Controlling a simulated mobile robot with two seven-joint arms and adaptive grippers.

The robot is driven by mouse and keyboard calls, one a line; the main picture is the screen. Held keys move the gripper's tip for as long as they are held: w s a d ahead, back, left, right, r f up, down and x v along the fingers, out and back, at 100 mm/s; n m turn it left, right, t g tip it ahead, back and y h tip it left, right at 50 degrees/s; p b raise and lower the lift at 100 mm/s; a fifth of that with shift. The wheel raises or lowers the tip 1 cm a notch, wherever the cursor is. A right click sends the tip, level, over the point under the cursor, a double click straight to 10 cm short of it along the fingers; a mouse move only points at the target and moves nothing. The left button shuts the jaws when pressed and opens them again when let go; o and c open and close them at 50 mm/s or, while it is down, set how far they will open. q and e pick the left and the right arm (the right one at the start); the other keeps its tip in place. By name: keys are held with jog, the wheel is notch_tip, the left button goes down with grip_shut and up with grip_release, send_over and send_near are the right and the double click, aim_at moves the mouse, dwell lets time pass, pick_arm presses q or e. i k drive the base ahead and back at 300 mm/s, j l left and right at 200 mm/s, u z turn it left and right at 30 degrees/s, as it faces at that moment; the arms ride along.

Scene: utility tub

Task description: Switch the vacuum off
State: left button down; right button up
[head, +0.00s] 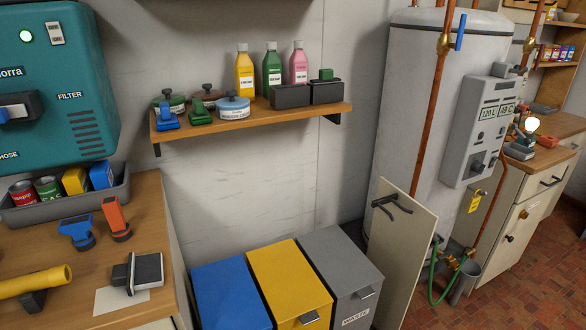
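The vacuum (75,110) is a teal wall unit at the upper left of the head view, cut off by the left edge. A round green lamp (26,36) on its front is lit. A small pale rocker switch (56,33) sits right of the lamp; which way it is tipped is too small to tell. Lower on the front is a dark part with a pale face (16,112), near the words FILTER and HOSE. Neither of my grippers is in view.
Below the vacuum is a wooden worktop (145,210) with a grey bin (70,205) of cans and boxes, a yellow tube (35,283) and small tools. A shelf (245,122) with bottles is to the right. Blue, yellow and grey bins (340,262) stand below, near a leaning panel (405,245).

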aim_at(54, 29)
jog(key=u, duration=1.45)
jog(key=i+l+u, duration=0.1)
jog(key=i+u, duration=0.25)
jog(key=i, duration=0.15)
